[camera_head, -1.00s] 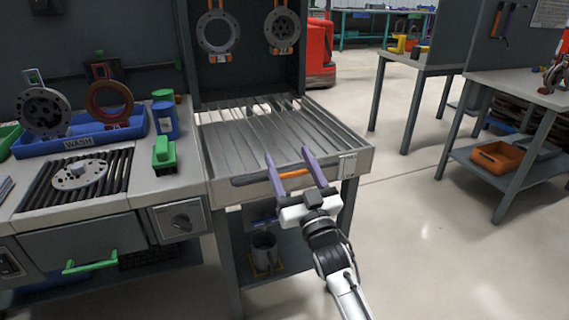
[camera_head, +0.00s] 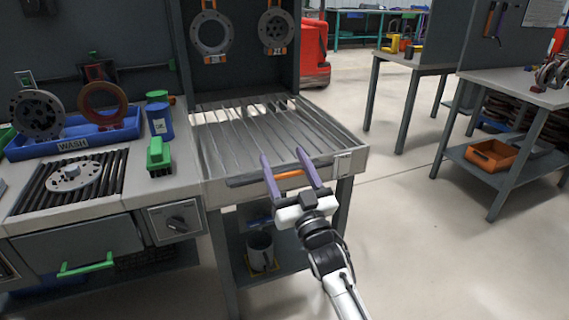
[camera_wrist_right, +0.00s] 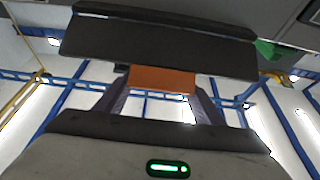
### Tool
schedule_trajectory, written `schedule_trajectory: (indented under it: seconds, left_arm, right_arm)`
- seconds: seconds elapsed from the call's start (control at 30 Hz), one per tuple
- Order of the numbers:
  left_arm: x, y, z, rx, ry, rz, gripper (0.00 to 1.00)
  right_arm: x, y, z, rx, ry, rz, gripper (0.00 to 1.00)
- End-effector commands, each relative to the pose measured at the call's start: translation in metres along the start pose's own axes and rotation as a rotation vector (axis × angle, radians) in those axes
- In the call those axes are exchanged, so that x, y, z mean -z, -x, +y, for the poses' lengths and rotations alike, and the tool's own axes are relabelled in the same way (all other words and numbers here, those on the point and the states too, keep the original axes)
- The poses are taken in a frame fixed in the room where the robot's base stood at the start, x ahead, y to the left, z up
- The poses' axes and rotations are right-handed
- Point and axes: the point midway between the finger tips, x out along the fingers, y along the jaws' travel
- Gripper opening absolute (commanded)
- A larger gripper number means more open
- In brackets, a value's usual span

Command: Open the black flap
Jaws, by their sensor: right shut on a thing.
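The black flap (camera_head: 245,180) is a dark bar along the front edge of the slatted rack (camera_head: 225,135). An orange tab (camera_head: 291,174) sits on its front. In the right wrist view the flap (camera_wrist_right: 160,40) spans the upper part as a wide dark panel, with the orange tab (camera_wrist_right: 160,78) below it. My right gripper (camera_head: 283,163) has its two purple fingers on either side of the orange tab and is shut on it. The flap's hinge cannot be made out. My left gripper is not in view.
A blue WASH bin (camera_head: 105,138) with round parts, a green brush (camera_head: 158,157) and a blue bottle (camera_head: 160,122) stand on the left bench. A mug (camera_head: 260,252) is on the shelf below the rack. The floor to the right is open.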

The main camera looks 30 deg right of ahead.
Motion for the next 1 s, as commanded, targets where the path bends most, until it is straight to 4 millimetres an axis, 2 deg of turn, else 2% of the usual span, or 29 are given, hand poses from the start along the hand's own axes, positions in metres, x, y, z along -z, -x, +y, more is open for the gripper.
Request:
schedule_trajectory:
  seconds: [0.1,0.13,0.2,0.23,0.57,0.67,1.0]
  left_arm:
    - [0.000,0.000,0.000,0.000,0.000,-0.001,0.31]
    - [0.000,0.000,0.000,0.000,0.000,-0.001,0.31]
    - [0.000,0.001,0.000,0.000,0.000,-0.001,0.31]
    - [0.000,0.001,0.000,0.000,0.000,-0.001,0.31]
    - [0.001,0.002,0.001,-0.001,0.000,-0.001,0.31]
    - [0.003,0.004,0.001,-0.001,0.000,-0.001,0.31]
    - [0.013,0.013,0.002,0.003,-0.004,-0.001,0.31]
  right_arm:
    - [0.006,0.000,0.001,-0.001,0.001,0.015,0.22]
    - [0.006,0.000,0.001,-0.001,0.001,0.014,0.67]
    - [0.005,0.000,0.001,-0.001,0.001,0.013,0.79]
    - [0.005,0.000,0.001,-0.001,0.001,0.012,0.81]
    - [0.007,-0.002,0.000,0.001,0.000,0.008,0.81]
    - [0.018,-0.006,0.000,0.001,0.000,0.009,0.81]
    - [0.078,-0.030,0.000,0.001,0.001,0.011,0.81]
